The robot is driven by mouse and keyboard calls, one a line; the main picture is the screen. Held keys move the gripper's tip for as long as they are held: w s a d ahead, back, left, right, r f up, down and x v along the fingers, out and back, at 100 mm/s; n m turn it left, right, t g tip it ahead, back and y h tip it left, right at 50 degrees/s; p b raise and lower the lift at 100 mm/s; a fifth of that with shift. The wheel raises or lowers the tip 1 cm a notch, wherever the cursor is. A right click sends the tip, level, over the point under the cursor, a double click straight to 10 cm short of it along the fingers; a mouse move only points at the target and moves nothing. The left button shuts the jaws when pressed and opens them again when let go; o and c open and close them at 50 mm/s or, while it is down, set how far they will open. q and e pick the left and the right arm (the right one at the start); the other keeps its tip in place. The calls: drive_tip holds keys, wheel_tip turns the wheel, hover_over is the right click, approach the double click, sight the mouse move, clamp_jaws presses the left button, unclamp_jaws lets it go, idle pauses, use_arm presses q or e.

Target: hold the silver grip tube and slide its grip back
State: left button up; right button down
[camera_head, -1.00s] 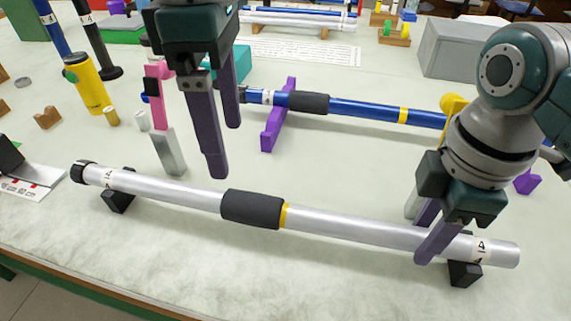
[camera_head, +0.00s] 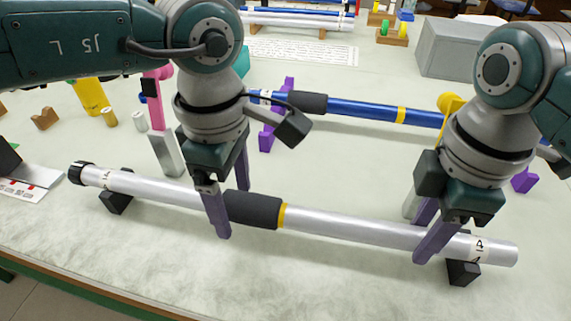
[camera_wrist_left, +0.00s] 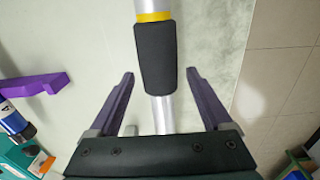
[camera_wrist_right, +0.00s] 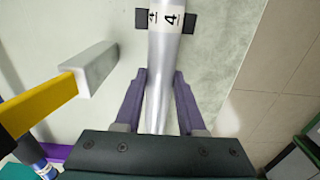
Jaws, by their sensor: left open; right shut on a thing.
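The silver grip tube (camera_head: 345,228) lies across two black rests (camera_head: 117,201) near the front of the table. Its black foam grip (camera_head: 254,209) sits around the tube, with a yellow band (camera_head: 282,215) at its right end. My left gripper (camera_head: 232,210) is open, its fingers on either side of the tube at the grip's left end; in the left wrist view the grip (camera_wrist_left: 155,58) lies just ahead, between and beyond the fingertips. My right gripper (camera_head: 428,235) is shut on the tube near its right end, beside the label "4" (camera_wrist_right: 167,18).
A pink and grey upright piece (camera_head: 165,150) stands behind the silver tube. A grey box (camera_head: 460,48) is at the back right. The table front is clear.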

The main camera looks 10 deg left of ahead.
use_arm(q)
clamp_jaws()
idle(0.8)
drive_tip(key=shift+a, duration=0.1)
